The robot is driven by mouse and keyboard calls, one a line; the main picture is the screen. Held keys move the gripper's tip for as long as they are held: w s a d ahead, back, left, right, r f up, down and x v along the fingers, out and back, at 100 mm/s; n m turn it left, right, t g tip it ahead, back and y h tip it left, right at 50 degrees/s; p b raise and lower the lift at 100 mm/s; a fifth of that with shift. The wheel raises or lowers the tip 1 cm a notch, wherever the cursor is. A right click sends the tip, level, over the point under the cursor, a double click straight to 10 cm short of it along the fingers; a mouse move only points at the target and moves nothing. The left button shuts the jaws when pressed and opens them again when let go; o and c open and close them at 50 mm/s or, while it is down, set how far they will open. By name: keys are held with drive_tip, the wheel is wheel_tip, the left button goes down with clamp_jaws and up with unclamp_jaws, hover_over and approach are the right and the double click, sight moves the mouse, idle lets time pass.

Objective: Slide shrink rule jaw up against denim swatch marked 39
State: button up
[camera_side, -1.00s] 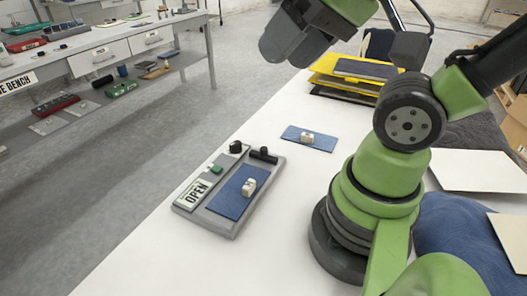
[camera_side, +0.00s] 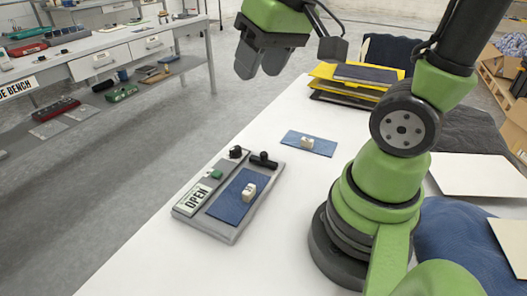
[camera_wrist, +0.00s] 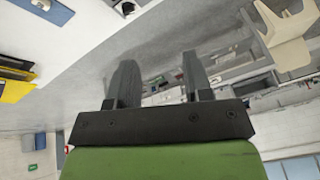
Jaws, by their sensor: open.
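A grey board (camera_side: 226,237) lies on the white table in the side view. It carries a blue denim swatch (camera_side: 228,209) with a small pale block (camera_side: 249,192) on it, a black bar-like handle (camera_side: 264,160), a black knob (camera_side: 236,152), a green button (camera_side: 216,174) and an OPEN label (camera_side: 193,201). A second denim swatch (camera_side: 322,147) with a pale block (camera_side: 307,143) lies behind it. I cannot read 39 on either swatch, nor tell which part is the jaw. My gripper (camera_side: 260,66) is open and empty, high above and apart from the board; its fingers also show in the wrist view (camera_wrist: 160,78).
Yellow trays with a dark pad (camera_side: 365,73) stand at the table's back. Pale sheets (camera_side: 478,171) and dark blue cloth (camera_side: 455,235) lie right of my base. A side bench (camera_side: 90,58) stands across the floor at left. The table's front left is clear.

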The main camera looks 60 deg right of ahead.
drive_tip(key=w+d+f+g, duration=0.35)
drive_tip(key=d+f, duration=0.25)
drive_tip(key=f, duration=0.2)
drive_tip(key=n+g, duration=0.1)
approach(263, 153)
wheel_tip(263, 153, down, 9)
drive_tip(key=shift+a+f, duration=0.15)
drive_tip(key=shift+f, duration=0.1)
drive_tip(key=shift+c, duration=0.2)
drive_tip(key=c, duration=0.6)
drive_tip(key=shift+a, duration=2.5)
